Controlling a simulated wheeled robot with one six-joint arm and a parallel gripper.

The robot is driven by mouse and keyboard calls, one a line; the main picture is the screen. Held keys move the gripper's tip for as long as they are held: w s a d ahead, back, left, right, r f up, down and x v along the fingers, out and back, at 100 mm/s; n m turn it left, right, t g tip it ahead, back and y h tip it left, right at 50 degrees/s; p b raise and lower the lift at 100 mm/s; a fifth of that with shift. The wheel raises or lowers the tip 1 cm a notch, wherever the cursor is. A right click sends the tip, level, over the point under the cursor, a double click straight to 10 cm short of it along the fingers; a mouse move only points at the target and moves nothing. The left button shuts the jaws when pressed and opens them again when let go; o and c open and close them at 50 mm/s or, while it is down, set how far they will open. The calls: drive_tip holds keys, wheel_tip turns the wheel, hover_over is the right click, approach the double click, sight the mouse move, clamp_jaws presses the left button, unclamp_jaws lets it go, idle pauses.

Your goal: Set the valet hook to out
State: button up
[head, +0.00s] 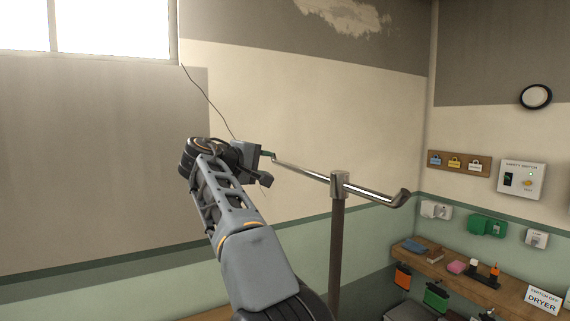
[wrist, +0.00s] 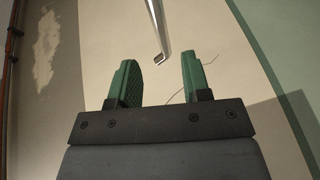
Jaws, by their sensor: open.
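The valet hook (head: 375,194) is a shiny metal bar on top of a dark upright post (head: 336,250), held in a metal collar (head: 340,184). Its right end turns up. Its thin left end reaches my gripper (head: 267,167). In the wrist view the bar (wrist: 158,30) comes down from the top and its tip lies between the two green fingertips, nearer the right one. My gripper (wrist: 158,62) is open, and I see gaps between the bar and both fingers.
A wooden shelf (head: 455,268) with small items stands at the right, below a switch box (head: 521,180) and a padlock board (head: 458,163). A round clock (head: 536,97) hangs above. A window (head: 85,25) is at the upper left. The wall behind the bar is plain.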

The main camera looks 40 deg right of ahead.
sight(283, 164)
drive_tip(key=p+x, duration=0.2)
drive_tip(key=x, duration=0.7)
clamp_jaws()
idle(0.5)
